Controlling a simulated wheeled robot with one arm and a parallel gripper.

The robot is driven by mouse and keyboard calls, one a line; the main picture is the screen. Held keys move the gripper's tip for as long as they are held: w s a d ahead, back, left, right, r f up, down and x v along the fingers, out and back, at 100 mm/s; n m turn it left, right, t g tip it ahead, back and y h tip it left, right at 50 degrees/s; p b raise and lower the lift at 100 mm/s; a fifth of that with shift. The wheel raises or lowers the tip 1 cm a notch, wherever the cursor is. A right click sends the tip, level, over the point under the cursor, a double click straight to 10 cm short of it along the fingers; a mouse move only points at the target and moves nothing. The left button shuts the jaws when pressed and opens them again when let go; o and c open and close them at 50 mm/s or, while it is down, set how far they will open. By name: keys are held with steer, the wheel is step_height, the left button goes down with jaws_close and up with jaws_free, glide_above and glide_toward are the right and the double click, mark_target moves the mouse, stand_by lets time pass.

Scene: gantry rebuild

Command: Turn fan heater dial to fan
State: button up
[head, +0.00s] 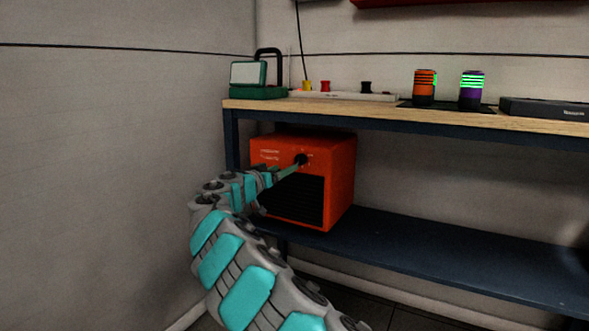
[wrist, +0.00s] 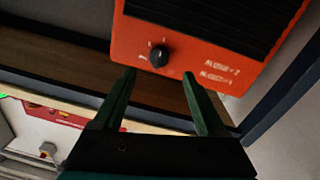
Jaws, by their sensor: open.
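The orange fan heater (head: 335,170) stands on the dark lower shelf under the workbench, with a black grille on its front. Its black dial (head: 301,160) sits near the top of the front face. The wrist view is turned over; the heater (wrist: 200,45) fills its top and the dial (wrist: 159,56) shows left of centre. My gripper (wrist: 158,75) is open and empty, its two green fingers pointing at the heater face with the dial ahead, between their lines. In the head view my gripper (head: 297,164) is close to the dial. I cannot tell whether it touches. The dial's setting is too small to read.
The wooden bench top (head: 350,108) runs above the heater, and the dark lower shelf (head: 430,250) is clear to its right. A green work lamp (head: 252,76), a power strip (head: 345,96) and two cans (head: 424,88) stand on the bench. A wall rises at left.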

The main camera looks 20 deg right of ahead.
mark_target(297, 162)
steer(key=shift+p+x, duration=0.35)
steer(key=shift+x, duration=3.45)
steer(key=shift+s, duration=0.1)
jaws_close()
